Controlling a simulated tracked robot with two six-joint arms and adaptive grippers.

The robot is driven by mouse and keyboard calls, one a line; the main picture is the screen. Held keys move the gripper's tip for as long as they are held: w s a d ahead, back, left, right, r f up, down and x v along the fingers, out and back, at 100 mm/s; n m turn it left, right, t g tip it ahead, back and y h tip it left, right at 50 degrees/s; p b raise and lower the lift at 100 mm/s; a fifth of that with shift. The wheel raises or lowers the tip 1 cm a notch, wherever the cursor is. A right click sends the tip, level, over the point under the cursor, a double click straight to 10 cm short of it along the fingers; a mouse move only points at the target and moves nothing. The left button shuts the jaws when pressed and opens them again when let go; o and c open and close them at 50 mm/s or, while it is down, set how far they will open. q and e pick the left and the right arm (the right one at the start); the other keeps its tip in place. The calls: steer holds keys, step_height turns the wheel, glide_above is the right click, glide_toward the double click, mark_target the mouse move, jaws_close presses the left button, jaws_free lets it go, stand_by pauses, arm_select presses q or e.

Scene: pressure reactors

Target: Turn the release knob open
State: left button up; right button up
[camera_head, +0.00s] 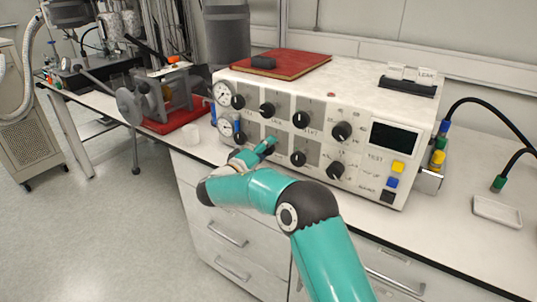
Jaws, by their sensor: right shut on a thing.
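A white control panel box (365,100) stands on the bench, with two rows of black knobs on its front. My right gripper (266,147) is at the lower row, near its left end, shut on a knob there. The fingers largely hide this knob, so its pointer angle cannot be read. Its label is too small to read, so I cannot tell from print that it is the release knob. A lower-row knob (298,158) is just right of the fingers, and another (336,170) is farther right. My left gripper is not in view.
Upper-row knobs (301,119) sit just above the gripper. Two gauges (223,94) are at the panel's left end; a dark screen (393,137) is at its right. A red book (290,63) lies on top. A white tray (497,212) is at right.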

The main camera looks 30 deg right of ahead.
steer(key=shift+w+a+f+n+b, duration=0.1)
steer(key=shift+a+f+n+b, duration=0.15)
steer(key=shift+n, duration=0.3)
steer(key=shift+f+n+b, duration=0.15)
steer(key=shift+f+n, duration=0.15)
steer(key=shift+n, duration=0.25)
steer(key=n, duration=0.2)
steer(key=shift+n+b, duration=0.3)
steer(key=shift+n, duration=0.1)
steer(key=shift+r+n, duration=0.1)
steer(key=shift+n, duration=0.8)
steer(key=n, duration=0.2)
steer(key=shift+n+p, duration=0.3)
steer(key=shift+n, duration=0.1)
steer(key=n+p, duration=0.1)
steer(key=n, duration=0.3)
steer(key=shift+r+n+p, duration=0.15)
steer(key=shift+n+p, duration=0.15)
steer(key=shift+p, duration=0.05)
steer(key=n+p, duration=0.2)
steer(key=n, duration=0.3)
steer(key=shift+n+p, duration=0.3)
steer(key=shift+p, duration=0.1)
